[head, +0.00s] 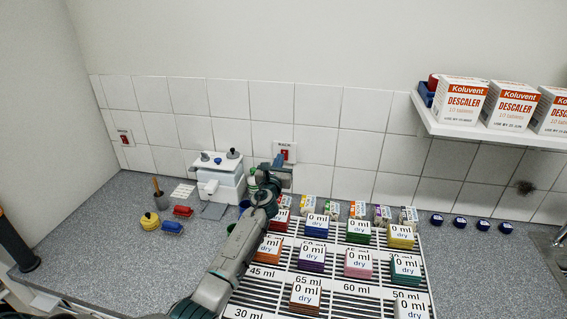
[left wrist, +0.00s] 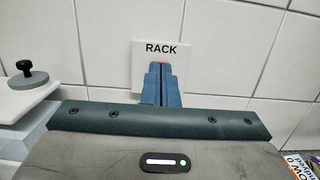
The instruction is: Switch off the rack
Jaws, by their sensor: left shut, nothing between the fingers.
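The rack switch is a white wall plate (head: 291,146) with a red rocker, on the tiled wall behind the rack. In the left wrist view its plate (left wrist: 141,58) reads "RACK", and only a sliver of red shows above my fingers. My left gripper (head: 279,160) is shut and empty, its blue fingertips (left wrist: 160,72) in front of the rocker. They cover most of the rocker, so I cannot tell whether they touch it or which way it is set. The white slatted rack (head: 335,288) carries several coloured blocks labelled "0 ml dry". My right gripper is not in view.
A white device (head: 222,181) stands just left of my left gripper. Another red switch (head: 125,137) is on the wall at far left. A shelf (head: 470,128) with descaler boxes juts out at right. Several dark blue lids (head: 459,222) lie right of the rack.

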